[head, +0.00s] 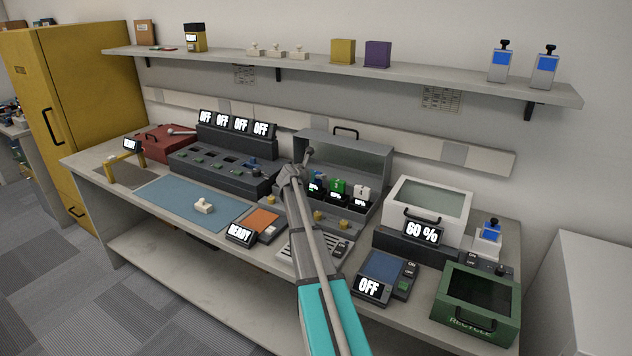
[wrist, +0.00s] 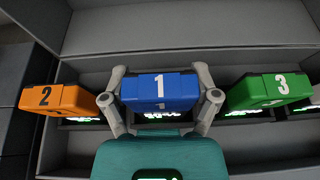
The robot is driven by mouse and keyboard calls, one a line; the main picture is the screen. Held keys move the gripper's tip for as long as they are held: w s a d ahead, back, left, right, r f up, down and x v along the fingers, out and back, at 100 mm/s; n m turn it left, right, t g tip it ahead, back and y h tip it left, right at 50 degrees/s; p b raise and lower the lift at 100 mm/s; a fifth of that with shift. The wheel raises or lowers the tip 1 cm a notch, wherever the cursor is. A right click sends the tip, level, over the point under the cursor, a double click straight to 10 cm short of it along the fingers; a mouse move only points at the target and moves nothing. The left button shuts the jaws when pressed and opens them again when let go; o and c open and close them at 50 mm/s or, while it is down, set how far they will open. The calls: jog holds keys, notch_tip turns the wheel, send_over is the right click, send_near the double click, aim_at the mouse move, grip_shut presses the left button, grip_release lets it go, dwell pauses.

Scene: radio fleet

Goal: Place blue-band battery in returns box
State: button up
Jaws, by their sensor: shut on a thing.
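In the wrist view, my gripper (wrist: 160,97) is shut on a blue battery (wrist: 160,86) numbered 1, with one finger on each side of it. The blue battery is in a row inside the open grey case, above a lit display; I cannot tell if it is seated or slightly lifted. In the head view, a small blue part of it shows (head: 318,175) beside my arm, which hides most of the gripper. The grey case (head: 352,157) has its lid up. No box marked as returns is readable; a green box (head: 476,305) marked RECYCLE stands at the front right.
An orange battery (wrist: 54,98) numbered 2 and a green battery (wrist: 270,90) numbered 3 flank the blue one closely. A white-lidded unit (head: 430,205) reading 60 % stands right of the case. A red box (head: 165,140) is at the far left. The blue mat (head: 180,203) is mostly clear.

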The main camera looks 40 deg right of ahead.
jog(key=shift+f, duration=0.5)
jog(key=o, duration=1.1)
jog(key=shift+c, duration=0.2)
jog(key=shift+r, duration=0.2)
jog(key=shift+s+a+r, duration=0.1)
jog(key=shift+a, duration=0.1)
jog(key=p+v, duration=0.4)
jog(key=v, duration=0.7)
jog(key=shift+a, duration=0.2)
